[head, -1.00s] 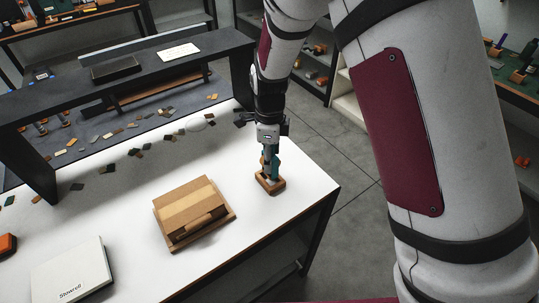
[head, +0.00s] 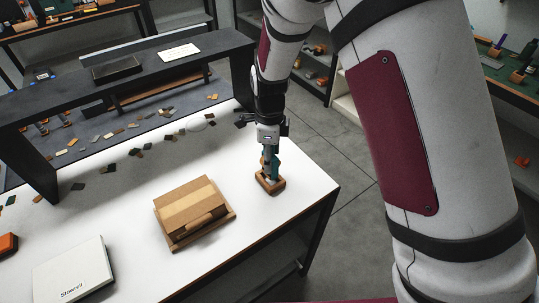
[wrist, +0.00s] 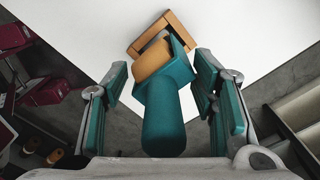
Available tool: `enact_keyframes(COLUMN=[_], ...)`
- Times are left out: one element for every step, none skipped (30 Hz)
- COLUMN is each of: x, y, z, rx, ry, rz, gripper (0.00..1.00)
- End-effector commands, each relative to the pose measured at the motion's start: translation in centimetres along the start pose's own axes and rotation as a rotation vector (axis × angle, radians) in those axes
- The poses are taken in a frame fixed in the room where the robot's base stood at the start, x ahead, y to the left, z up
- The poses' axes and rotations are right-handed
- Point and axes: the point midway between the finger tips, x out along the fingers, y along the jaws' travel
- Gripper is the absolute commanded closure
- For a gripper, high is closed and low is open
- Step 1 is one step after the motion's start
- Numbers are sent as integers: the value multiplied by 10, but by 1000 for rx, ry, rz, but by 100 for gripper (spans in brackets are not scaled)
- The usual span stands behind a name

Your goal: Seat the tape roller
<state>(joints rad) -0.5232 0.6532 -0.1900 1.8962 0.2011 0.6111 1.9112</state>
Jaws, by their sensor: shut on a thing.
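The tape roller (wrist: 164,118) has a thick teal handle and body with a tan end piece. In the wrist view it lies between the teal-padded fingers of my gripper (wrist: 161,82), which is shut on it. In the head view my gripper (head: 269,158) points down over a small wooden holder (head: 270,187) near the table's right edge. The holder's wooden frame (wrist: 176,22) also shows beyond the roller's tan end in the wrist view. The roller's end overlaps the frame there; I cannot tell whether it rests inside or just above it.
A cardboard-brown box (head: 190,207) on a wooden base stands left of the holder. A white case (head: 74,271) and an orange object (head: 8,244) lie at the front left. A dark raised shelf (head: 125,72) and scattered small chips line the back. The table's right edge is close.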

Motion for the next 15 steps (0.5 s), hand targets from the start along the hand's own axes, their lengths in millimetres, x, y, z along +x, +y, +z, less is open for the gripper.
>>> enact_keyframes(x=[1,2,3,4,5,6,7,8,9,10,10,11,12,13,14], y=[0,0,0,0,0,0,0,0,0,0,0,0,0,0,0], z=[0,0,0,0,0,0,0,0,0,0,0,0,0,0,0], rx=[0,0,0,0,0,0,0,0,0,0,0,0,0,0,0], ry=[0,0,0,0,0,0,0,0,0,0,0,0,0,0,0], rz=[1,1,1,1,1,0,0,0,0,0,0,0,0,0,0], gripper=[80,80,80,80,80,80,80,80,80,80,80,80,80,80,80])
